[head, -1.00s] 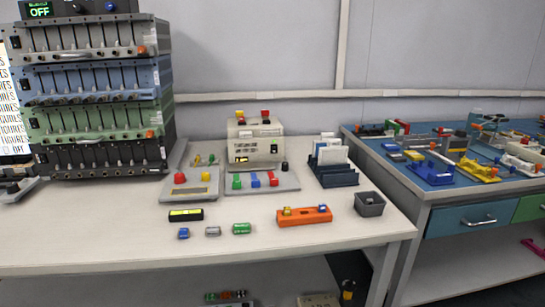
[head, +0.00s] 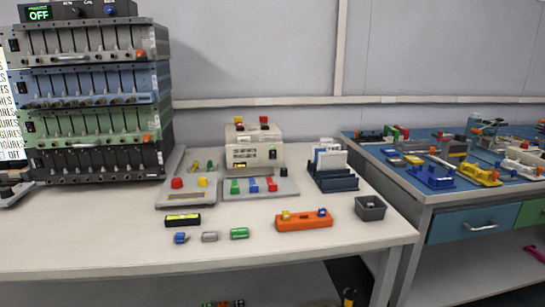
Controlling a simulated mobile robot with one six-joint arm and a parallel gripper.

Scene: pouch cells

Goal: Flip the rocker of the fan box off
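No box is readably labelled as the fan box, so I cannot tell which one it is. A cream box (head: 254,148) stands at the back of the bench, with red and yellow terminals on top. Its front carries a small lit yellow display and a small dark switch-like part (head: 272,154); its position is too small to read. A dark unit (head: 82,11) on top of the rack stack shows green "OFF" on its display, with a blue knob beside it. My gripper is not in view.
Coloured rack units (head: 92,92) stand at the left. Panels with coloured buttons (head: 188,185) lie before the cream box. Small cells (head: 239,233), an orange block (head: 304,220), a dark card holder (head: 333,181) and a grey bin (head: 370,208) occupy the bench. The front left is clear.

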